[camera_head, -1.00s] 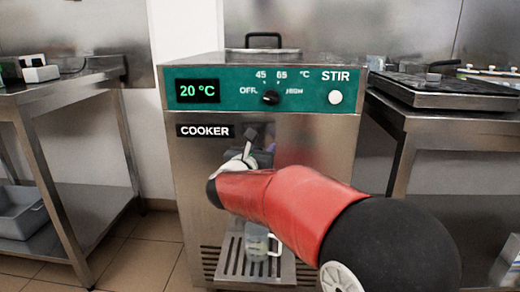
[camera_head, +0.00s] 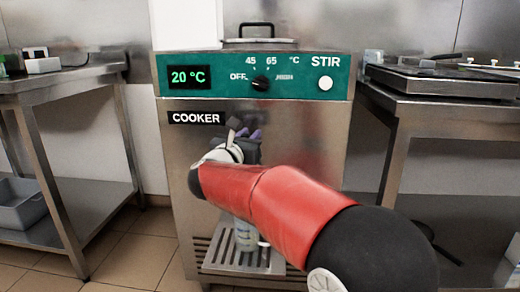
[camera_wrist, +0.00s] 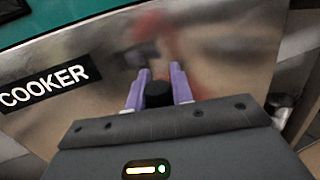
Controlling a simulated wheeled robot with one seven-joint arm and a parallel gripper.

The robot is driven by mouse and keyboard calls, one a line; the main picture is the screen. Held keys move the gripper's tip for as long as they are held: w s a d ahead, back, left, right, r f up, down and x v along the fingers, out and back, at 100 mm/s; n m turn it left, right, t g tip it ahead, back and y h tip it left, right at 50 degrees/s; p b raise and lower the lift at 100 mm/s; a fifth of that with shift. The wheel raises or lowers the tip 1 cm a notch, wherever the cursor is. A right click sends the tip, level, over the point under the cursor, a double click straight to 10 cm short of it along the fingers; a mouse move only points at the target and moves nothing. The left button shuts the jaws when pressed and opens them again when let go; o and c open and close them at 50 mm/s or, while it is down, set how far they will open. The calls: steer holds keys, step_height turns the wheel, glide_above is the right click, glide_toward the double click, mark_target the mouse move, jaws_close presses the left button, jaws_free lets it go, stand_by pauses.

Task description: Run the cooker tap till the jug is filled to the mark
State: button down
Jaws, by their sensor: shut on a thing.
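The steel cooker (camera_head: 330,140) has a green control panel and a display reading 20 °C. My gripper (camera_head: 248,135) is at its front, below the panel. In the wrist view the purple fingers of my gripper (camera_wrist: 160,84) are closed around a black round knob (camera_wrist: 158,95), which looks like the tap handle. The tap's spout is hidden behind my arm. The clear jug (camera_head: 246,236) stands upright on the slatted drip tray (camera_head: 217,250), partly covered by my red forearm. Its fill level, its mark and any stream are not clear.
A steel table (camera_head: 75,82) stands to the left, with a grey bin (camera_head: 18,205) on its lower shelf. Another steel counter (camera_head: 455,108) with a flat appliance (camera_head: 440,82) stands close on the right. Tiled floor is free at the lower left.

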steer(key=shift+s+f+b, duration=0.2)
steer(key=shift+b, duration=0.6)
steer(key=shift+s+r, duration=0.1)
steer(key=shift+r, duration=0.05)
steer(key=c, duration=1.2)
jaws_free()
steer(key=shift+r, duration=0.1)
steer(key=shift+s, duration=0.1)
steer(key=b+v, duration=0.1)
steer(key=v, duration=0.6)
steer(key=shift+s+f, duration=0.2)
steer(key=shift+s, duration=0.1)
steer(key=shift+a, duration=0.15)
